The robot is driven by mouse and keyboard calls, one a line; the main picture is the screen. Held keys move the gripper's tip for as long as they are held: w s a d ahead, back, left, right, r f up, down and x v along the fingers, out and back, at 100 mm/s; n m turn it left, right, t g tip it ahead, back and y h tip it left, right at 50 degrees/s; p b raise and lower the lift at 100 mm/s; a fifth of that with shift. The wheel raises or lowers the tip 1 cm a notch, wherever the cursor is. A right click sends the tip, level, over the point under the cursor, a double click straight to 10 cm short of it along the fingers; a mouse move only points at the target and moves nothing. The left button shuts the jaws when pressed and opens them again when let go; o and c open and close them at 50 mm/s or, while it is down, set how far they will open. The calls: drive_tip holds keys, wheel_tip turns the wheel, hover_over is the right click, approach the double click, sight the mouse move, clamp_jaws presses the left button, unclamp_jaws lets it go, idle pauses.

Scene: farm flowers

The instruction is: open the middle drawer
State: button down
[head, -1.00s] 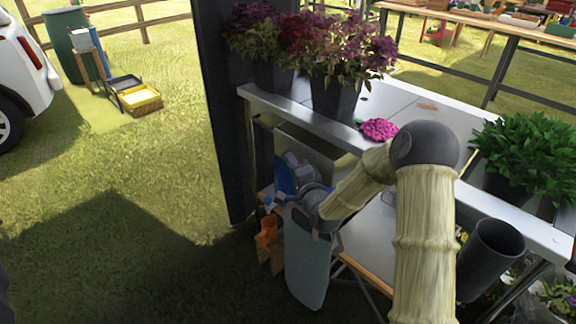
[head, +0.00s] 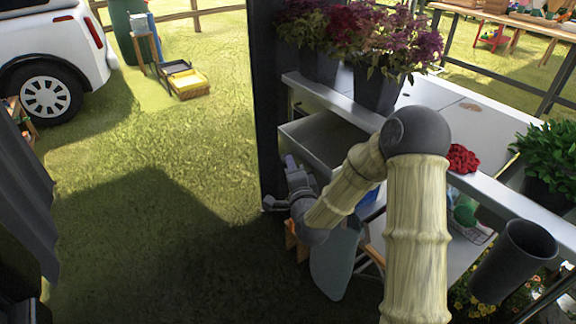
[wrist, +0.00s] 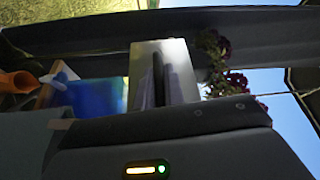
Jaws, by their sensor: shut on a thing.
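A grey metal drawer (head: 325,135) juts out from under the front of the metal table (head: 385,122), its box open at the top. My gripper (head: 291,168) is at the outer end of this drawer, below its rim. It is shut, and its dark fingers show in the wrist view (wrist: 160,80) against a pale metal panel (wrist: 178,58). The exact grip point is hidden by the hand. My arm hides the area right of the drawer, so I cannot tell how many other drawers there are.
Dark pots with purple flowers (head: 395,38) stand on the table above the drawer. A red flower (head: 462,158) lies by the table edge. A dark post (head: 268,110) stands left of the drawer. An empty dark pot (head: 515,260) is at the right. Open grass lies to the left.

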drive_tip(key=shift+s+f, duration=0.1)
drive_tip(key=shift+f, duration=0.05)
drive_tip(key=c, duration=1.5)
unclamp_jaws()
